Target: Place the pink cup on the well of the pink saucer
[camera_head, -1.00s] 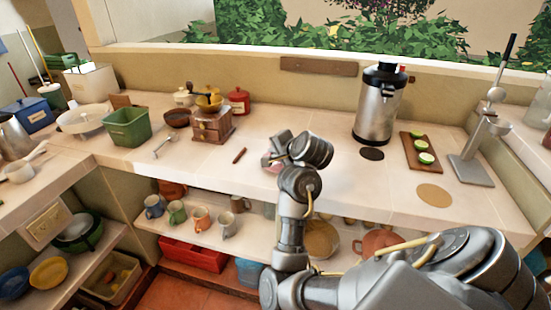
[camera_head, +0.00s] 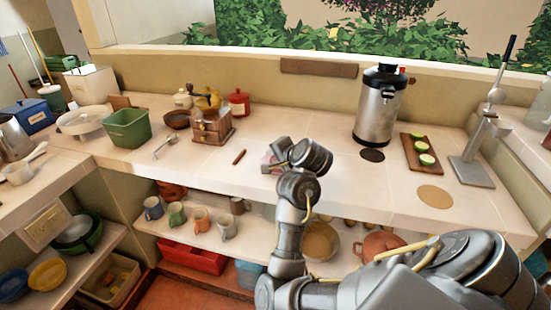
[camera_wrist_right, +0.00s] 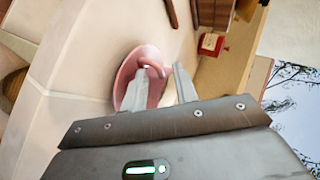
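The pink saucer (camera_wrist_right: 124,76) lies on the counter, tilted in the right wrist view, with its rim showing left of the fingers. The pink cup (camera_wrist_right: 154,72) is over the saucer, its curved handle or rim toward the top; whether it sits in the well I cannot tell. My right gripper (camera_wrist_right: 163,72) has its fingers apart on both sides of the cup, with a narrow pale gap beside the right finger. In the head view the right gripper (camera_head: 275,155) hides most of the cup and saucer, leaving a small patch of pink. My left gripper is not in view.
A brown stick (camera_head: 239,157) and a wooden grinder (camera_head: 212,128) are left of the gripper. A steel urn (camera_head: 378,108) and a board with cut limes (camera_head: 420,152) stand to the right. Several mugs (camera_head: 201,220) are on the shelf below. The counter's front edge is close.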

